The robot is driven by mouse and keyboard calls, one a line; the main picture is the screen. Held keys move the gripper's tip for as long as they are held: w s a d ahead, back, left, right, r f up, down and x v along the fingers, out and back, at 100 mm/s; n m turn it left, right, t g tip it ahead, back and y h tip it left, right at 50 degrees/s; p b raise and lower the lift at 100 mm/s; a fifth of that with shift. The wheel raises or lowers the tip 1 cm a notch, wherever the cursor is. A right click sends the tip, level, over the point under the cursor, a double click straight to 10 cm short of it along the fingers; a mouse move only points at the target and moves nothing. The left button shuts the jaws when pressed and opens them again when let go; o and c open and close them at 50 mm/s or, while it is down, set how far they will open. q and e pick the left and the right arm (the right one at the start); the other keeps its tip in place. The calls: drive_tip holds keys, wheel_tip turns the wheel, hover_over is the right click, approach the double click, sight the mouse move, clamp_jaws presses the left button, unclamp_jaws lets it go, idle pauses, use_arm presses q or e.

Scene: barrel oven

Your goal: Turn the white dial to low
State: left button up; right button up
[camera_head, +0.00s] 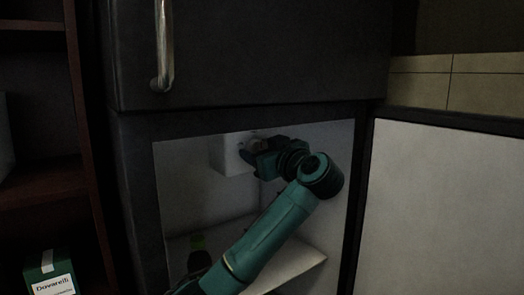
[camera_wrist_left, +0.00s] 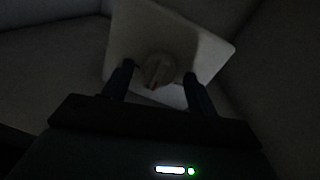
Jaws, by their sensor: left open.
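The white dial (camera_wrist_left: 159,67) is a round knob with a small red mark near its lower edge, on the face of a white box (camera_wrist_left: 205,48). In the head view the white box (camera_head: 230,155) is at the top of the open lower compartment, and my left gripper (camera_head: 250,158) is at its right side, partly hiding the dial. In the left wrist view my left gripper (camera_wrist_left: 158,73) is open, with one finger on each side of the dial. I cannot tell whether the fingers touch it. My right gripper is not in view.
The fridge's upper door (camera_head: 250,60) is shut, with a metal handle (camera_head: 163,45). The lower door (camera_head: 445,210) stands open at the right. A shelf (camera_head: 300,262) and a dark bottle (camera_head: 198,255) are below my arm. A green box (camera_head: 50,275) is at lower left.

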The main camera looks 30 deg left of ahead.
use_arm(q)
drive_tip(key=c, duration=1)
